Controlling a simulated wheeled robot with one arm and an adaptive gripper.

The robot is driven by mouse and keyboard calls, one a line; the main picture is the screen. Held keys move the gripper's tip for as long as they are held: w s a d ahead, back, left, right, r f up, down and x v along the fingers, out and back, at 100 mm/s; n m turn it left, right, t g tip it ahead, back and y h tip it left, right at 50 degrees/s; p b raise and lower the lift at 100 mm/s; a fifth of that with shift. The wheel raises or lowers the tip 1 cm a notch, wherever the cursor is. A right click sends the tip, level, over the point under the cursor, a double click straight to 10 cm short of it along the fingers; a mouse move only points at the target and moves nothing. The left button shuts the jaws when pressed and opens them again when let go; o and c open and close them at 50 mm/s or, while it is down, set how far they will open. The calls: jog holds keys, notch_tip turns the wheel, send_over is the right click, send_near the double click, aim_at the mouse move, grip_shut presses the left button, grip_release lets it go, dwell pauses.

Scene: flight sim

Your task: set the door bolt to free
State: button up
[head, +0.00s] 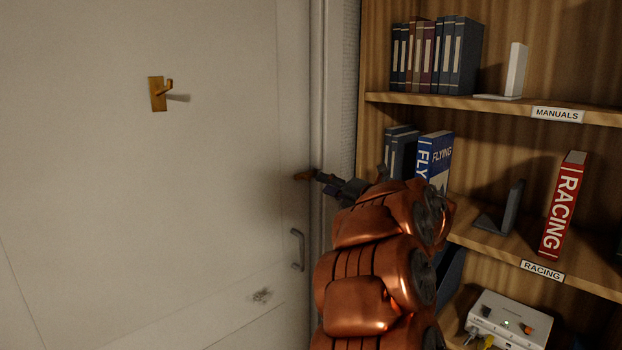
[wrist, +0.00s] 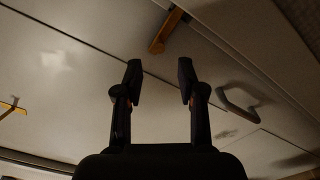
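The door bolt (head: 303,175) shows as a small orange-brown piece near the right edge of the pale door (head: 150,200), above the grey pull handle. In the wrist view the bolt (wrist: 165,31) is a short tilted orange-brown bar lying beyond my fingertips, nearer the right finger. My gripper (wrist: 159,70) is open, with nothing between its two dark fingers. In the head view my gripper (head: 328,181) is just right of the bolt, partly hidden by my arm. I cannot tell from the pictures which setting the bolt is in.
A grey pull handle (head: 297,250) is on the door below the bolt. A wooden bookshelf (head: 480,103) with books and a white box (head: 508,322) stands close on the right, beside my arm.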

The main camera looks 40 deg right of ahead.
jog(key=shift+w+d+p, duration=0.1)
jog(key=shift+w+p, duration=0.9)
jog(key=shift+w, duration=2.35)
grip_shut()
